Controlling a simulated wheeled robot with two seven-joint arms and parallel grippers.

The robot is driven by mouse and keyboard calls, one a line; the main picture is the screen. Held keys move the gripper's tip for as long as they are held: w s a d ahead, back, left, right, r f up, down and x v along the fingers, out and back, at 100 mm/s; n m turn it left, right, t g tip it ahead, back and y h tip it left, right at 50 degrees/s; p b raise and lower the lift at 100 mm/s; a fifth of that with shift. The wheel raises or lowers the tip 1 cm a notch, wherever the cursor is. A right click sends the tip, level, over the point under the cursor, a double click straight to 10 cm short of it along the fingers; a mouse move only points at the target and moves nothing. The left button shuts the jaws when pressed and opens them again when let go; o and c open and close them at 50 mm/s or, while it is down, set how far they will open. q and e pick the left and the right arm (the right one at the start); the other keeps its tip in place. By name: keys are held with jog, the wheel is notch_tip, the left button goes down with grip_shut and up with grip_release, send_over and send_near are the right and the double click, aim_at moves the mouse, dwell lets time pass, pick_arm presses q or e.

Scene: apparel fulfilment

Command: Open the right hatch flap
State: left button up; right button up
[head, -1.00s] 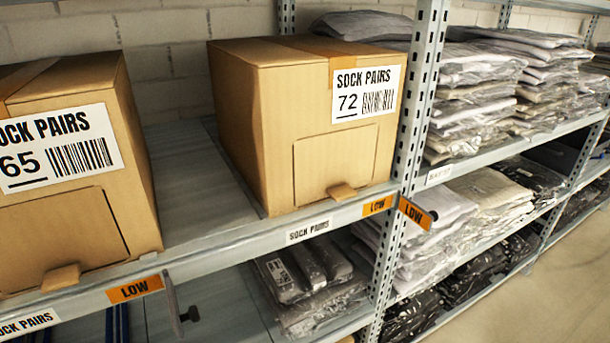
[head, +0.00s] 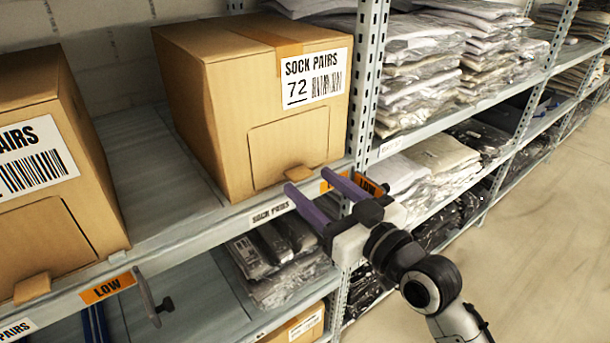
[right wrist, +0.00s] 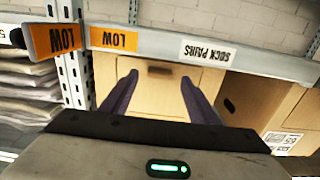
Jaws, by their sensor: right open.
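The right carton (head: 250,110), labelled SOCK PAIRS 72, stands on the upper shelf. Its front hatch flap (head: 297,143) lies flush and closed, with a small tab (head: 299,172) sticking out at its bottom edge. My right gripper (head: 310,182) is open and empty, its two purple fingers pointing at the carton just in front of the tab and shelf edge. In the right wrist view, which is upside down, the fingers (right wrist: 158,78) stand either side of the flap's tab area, seemingly without contact. My left gripper is not in view.
The left carton (head: 50,170) stands apart on the same shelf, with bare shelf (head: 160,165) between. A metal upright (head: 366,90) with an orange LOW sign (head: 369,187) is close right of my gripper. Bagged garments (head: 430,65) are stacked beyond it. The aisle floor (head: 545,220) is clear.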

aim_at(304, 178)
jog(key=shift+x, duration=1.7)
grip_shut()
